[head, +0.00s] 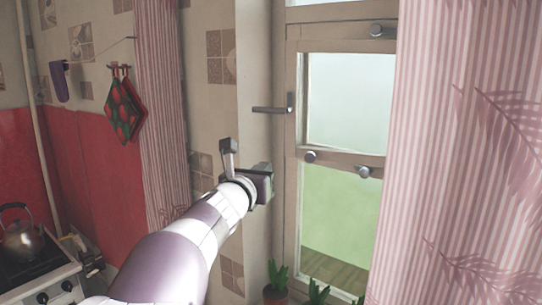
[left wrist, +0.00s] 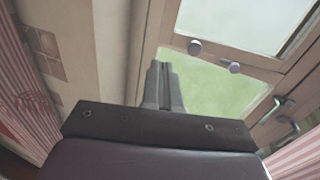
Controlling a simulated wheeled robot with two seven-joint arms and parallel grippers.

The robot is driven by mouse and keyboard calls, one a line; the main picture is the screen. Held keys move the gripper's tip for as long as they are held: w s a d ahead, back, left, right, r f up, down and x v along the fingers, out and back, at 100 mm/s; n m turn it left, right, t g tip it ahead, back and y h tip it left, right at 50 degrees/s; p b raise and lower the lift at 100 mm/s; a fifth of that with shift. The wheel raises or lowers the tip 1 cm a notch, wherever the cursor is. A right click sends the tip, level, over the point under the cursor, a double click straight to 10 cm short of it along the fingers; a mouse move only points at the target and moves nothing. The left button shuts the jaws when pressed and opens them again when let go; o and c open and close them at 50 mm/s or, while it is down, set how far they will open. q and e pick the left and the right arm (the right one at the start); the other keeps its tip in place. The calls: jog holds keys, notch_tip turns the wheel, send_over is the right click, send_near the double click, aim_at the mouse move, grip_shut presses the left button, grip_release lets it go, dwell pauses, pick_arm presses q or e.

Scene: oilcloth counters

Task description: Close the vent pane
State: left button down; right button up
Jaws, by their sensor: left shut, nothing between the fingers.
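The vent pane (head: 348,98) is the upper glazed sash of the window, with a pale wooden frame. A dark lever handle (head: 270,109) sticks out to the left from its left side. I cannot tell whether the pane stands slightly ajar. My left gripper (head: 262,184) is below the handle and left of the window frame, touching nothing that I can see. In the left wrist view its fingers (left wrist: 163,86) are together and empty, in front of the frame and the lower glass. The pane also shows in that view (left wrist: 235,18). My right gripper is not in view.
Round knobs (head: 310,157) (head: 363,171) sit on the rail below the pane, another (head: 376,30) above it. A striped curtain (head: 460,150) covers the right; another (head: 160,110) hangs left. Potted plants (head: 277,284) stand below the window. A kettle (head: 22,238) is on the stove.

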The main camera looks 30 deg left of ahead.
pick_arm(q)
jog(key=p+x, duration=0.7)
jog(key=x, duration=0.7)
